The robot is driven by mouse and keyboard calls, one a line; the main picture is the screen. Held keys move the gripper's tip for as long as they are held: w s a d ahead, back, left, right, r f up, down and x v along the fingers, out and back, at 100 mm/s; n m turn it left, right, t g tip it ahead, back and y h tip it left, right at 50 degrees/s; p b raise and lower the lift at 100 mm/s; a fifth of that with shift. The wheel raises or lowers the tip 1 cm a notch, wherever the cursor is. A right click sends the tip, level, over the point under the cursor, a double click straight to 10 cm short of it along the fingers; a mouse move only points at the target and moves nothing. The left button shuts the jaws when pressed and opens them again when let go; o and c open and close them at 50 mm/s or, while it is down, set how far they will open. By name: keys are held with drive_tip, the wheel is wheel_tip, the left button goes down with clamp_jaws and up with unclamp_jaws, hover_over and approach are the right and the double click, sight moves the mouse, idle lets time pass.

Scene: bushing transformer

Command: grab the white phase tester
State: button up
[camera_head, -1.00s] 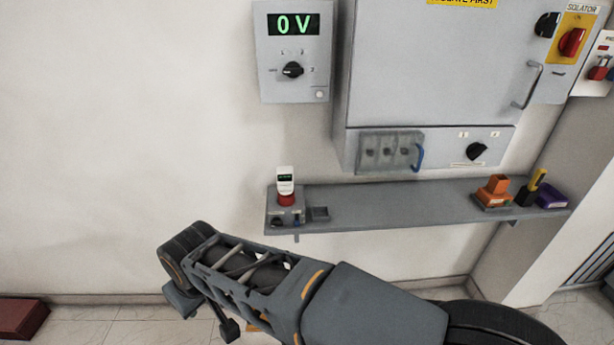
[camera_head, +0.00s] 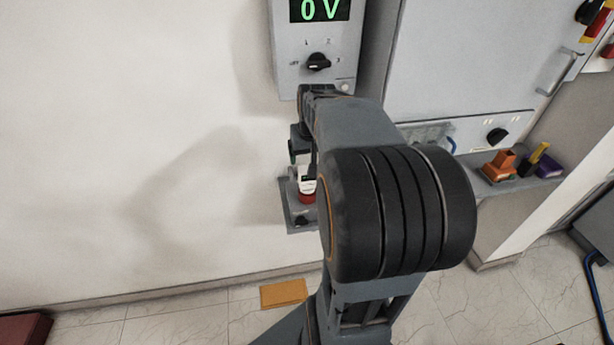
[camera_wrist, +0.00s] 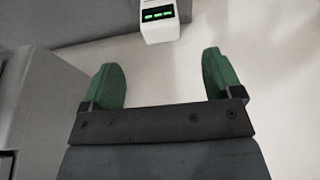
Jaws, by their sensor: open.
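In the wrist view the tester (camera_wrist: 159,20) shows at the top middle, with green lit marks on a dark display. My gripper (camera_wrist: 165,75) has two green fingertips spread wide, with nothing between them. The tester lies beyond the fingertips, roughly in line with the gap. In the head view my gripper (camera_head: 297,152) is at the tester's upper left, partly hidden by my arm.
A grey panel (camera_head: 317,62) reading 0 V is on the wall above. A grey cabinet (camera_head: 455,70) stands to its right. An orange block (camera_head: 501,165), a yellow-and-black tool (camera_head: 535,159) and a purple item (camera_head: 550,167) sit on the shelf's right end. The wall at left is clear.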

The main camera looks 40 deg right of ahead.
hover_over(307, 183)
drive_tip(key=f, duration=0.6)
drive_tip(key=shift+d+f, duration=0.3)
drive_tip(key=shift+d, duration=0.05)
drive_tip(key=shift+w+p+x, duration=0.15)
drive_tip(key=shift+p+x, duration=0.35)
drive_tip(key=shift+x, duration=0.85)
drive_tip(key=shift+w+p+x, duration=0.1)
drive_tip(key=shift+p+x, duration=0.35)
drive_tip(key=shift+x, duration=0.9)
drive_tip(key=shift+r, duration=0.1)
drive_tip(key=shift+c, duration=0.2)
drive_tip(key=c, duration=1.1)
